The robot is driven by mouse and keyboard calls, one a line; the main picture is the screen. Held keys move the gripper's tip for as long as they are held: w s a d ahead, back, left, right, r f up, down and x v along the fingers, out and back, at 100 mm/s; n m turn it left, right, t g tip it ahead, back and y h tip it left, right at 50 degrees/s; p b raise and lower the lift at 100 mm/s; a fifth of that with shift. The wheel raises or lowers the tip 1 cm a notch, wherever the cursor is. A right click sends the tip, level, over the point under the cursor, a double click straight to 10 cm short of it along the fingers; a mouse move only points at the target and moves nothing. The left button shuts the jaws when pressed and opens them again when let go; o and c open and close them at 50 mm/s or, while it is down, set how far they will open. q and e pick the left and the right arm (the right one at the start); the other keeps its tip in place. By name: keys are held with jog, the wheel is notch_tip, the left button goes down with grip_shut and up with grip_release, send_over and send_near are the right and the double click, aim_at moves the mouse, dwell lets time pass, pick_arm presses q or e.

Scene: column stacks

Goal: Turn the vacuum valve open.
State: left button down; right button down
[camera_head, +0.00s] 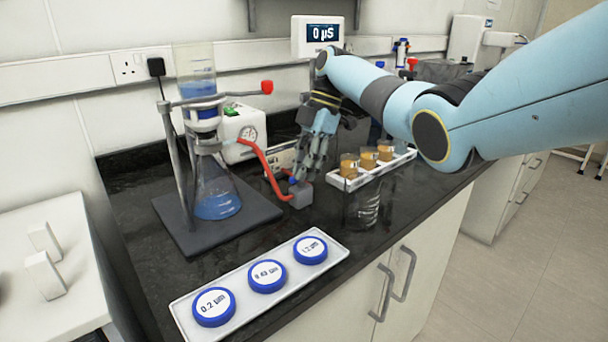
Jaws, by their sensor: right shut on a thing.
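The vacuum valve (301,197) is a small grey block with a blue part on top, on the black bench at the end of the red hose (262,158). My right gripper (299,178) reaches down from the upper right and is shut on the valve's blue handle. The fingers hide most of the handle, so I cannot tell which way it is turned. The filter flask (217,192) with blue liquid stands to the left on a dark stand base. My left gripper is not in view.
A white rack (343,184) with several orange-brown vials is close to the right of the valve. A white tray (188,304) with three blue filter discs lies at the front edge. A meter (318,37) reading 0 µS is behind.

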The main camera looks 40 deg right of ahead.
jog(key=shift+n, duration=0.4)
jog(key=c, duration=1.4)
grip_release()
jog(key=shift+o, duration=0.2)
jog(key=shift+d+r, duration=0.1)
jog(key=shift+r, duration=0.1)
jog(key=v, duration=0.7)
